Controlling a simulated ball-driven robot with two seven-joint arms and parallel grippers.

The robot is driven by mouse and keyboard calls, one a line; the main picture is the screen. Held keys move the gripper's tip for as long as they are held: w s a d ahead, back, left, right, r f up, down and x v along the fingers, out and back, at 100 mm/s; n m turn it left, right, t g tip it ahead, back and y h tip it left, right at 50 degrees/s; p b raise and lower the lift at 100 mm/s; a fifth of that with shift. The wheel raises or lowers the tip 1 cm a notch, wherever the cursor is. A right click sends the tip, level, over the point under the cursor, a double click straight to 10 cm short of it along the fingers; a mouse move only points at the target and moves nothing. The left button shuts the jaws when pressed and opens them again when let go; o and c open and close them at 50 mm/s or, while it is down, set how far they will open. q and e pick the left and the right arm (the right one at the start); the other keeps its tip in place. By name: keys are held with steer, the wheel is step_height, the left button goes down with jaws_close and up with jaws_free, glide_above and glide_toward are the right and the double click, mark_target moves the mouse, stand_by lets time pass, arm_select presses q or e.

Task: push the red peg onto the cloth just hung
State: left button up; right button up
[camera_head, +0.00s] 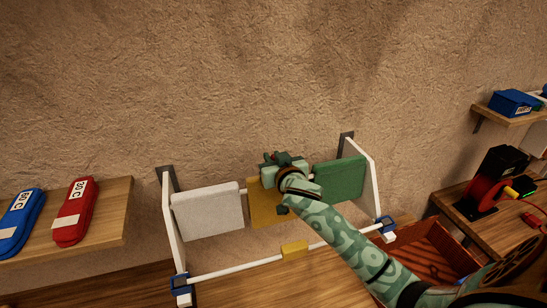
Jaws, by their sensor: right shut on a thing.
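A drying rack (369,190) by the wall has white sides and rails. A white cloth (207,211), a yellow cloth (262,205) and a green cloth (338,178) hang side by side on its upper rail. My right gripper (283,160) is at the top edge of the yellow cloth, by the upper rail. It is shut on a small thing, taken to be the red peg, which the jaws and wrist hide. My right arm covers the yellow cloth's right part. My left gripper is not in view.
A yellow piece (294,250) sits on the lower front rail. A blue case (21,222) and a red case (74,212) lie on the left shelf (110,215). A reddish crate (440,248) and a red and black device (490,185) stand at right.

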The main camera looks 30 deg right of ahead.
steer(key=shift+f, duration=0.15)
steer(key=o, duration=0.9)
steer(key=shift+s, duration=0.1)
steer(key=b+v, duration=0.1)
steer(key=v, duration=1.5)
steer(key=shift+s+a, duration=0.1)
